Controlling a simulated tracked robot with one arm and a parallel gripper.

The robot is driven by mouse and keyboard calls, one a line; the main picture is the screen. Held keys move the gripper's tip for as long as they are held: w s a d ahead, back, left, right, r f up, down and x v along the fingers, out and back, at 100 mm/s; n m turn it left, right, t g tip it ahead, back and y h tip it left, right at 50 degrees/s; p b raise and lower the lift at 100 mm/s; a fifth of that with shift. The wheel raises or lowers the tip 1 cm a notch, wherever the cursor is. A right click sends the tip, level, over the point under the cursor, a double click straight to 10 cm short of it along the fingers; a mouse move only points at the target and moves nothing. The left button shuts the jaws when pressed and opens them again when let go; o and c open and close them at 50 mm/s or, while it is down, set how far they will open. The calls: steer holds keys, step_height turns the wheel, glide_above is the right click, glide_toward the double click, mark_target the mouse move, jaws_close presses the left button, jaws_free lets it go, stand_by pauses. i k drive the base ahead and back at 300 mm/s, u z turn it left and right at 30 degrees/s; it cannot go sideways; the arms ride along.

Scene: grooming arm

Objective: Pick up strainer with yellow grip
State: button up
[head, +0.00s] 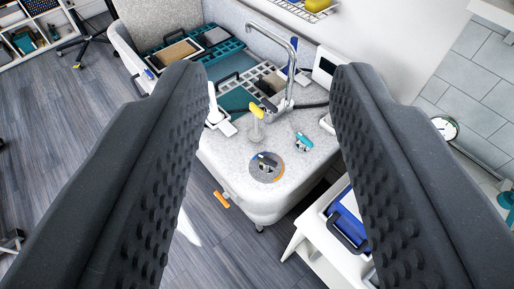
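My gripper (268,70) is open and empty, with its two dark, studded fingers wide apart on either side of the picture. Between them, farther off, an object with a yellow grip (257,110) and a pale stem stands on the light speckled tub top. It looks like the strainer with yellow grip, but its lower part is too small to make out. The gripper does not touch it.
A chrome faucet (291,75) arches behind the yellow grip. A teal-gripped item (303,142) lies to its right, and a round drain (266,178) holding something lies in front. Teal trays (238,97) are behind left. A white cart with a blue bin (346,215) stands front right.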

mark_target(256, 135)
steer(key=z, duration=0.35)
steer(key=i, duration=0.95)
steer(key=u, duration=0.55)
